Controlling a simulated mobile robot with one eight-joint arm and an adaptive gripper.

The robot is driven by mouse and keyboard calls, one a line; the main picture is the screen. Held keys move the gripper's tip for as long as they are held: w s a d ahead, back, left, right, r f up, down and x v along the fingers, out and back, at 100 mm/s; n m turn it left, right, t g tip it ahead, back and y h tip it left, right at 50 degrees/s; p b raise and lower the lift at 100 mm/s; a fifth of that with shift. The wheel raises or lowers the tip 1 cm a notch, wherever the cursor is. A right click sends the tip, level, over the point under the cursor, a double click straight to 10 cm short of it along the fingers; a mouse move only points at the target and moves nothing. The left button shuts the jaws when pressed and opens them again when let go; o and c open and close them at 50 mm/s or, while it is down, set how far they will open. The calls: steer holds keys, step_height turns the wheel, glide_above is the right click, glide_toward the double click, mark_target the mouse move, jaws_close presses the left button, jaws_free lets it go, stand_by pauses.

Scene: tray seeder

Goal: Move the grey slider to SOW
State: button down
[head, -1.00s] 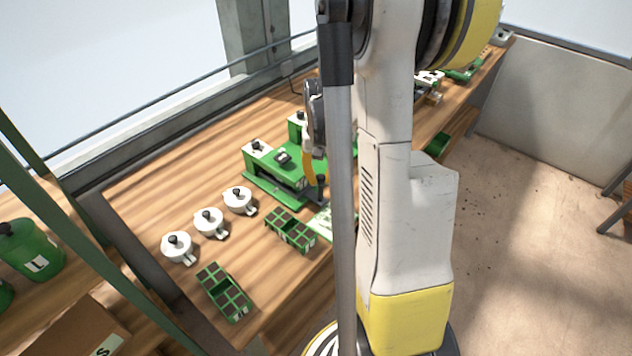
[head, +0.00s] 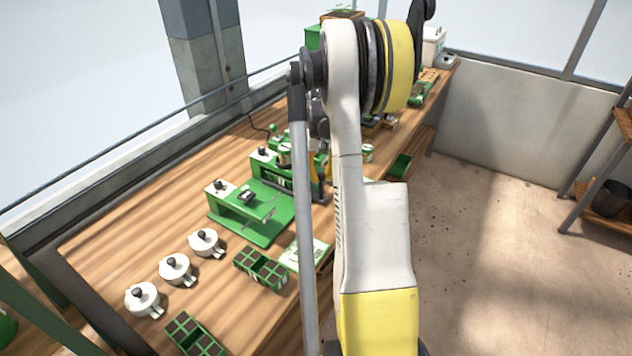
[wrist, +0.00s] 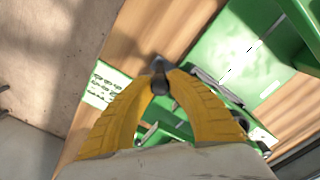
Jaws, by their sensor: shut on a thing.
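The green tray seeder (head: 270,222) stands on the wooden bench in the head view; its green bed also shows in the wrist view (wrist: 240,60). My gripper (head: 318,172) is at the seeder's right end, partly hidden by my arm. In the wrist view my gripper's yellow fingers (wrist: 161,86) are closed on the dark knob of the grey slider (wrist: 158,64). The slider's dark lower part also shows below the fingers in the head view (head: 319,194). I cannot read a SOW mark in either view.
Several white lidded pots (head: 175,268) stand on the bench at left. A dark-celled green seed tray (head: 261,268) and a pale card (head: 304,254) lie near the front edge. More green equipment stands farther along the bench. Open floor (head: 480,250) lies to the right.

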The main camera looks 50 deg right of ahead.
steer(key=shift+d, duration=0.1)
steer(key=c, duration=1.2)
jaws_free()
steer(key=shift+c, duration=0.2)
step_height(320, 180, up, 12)
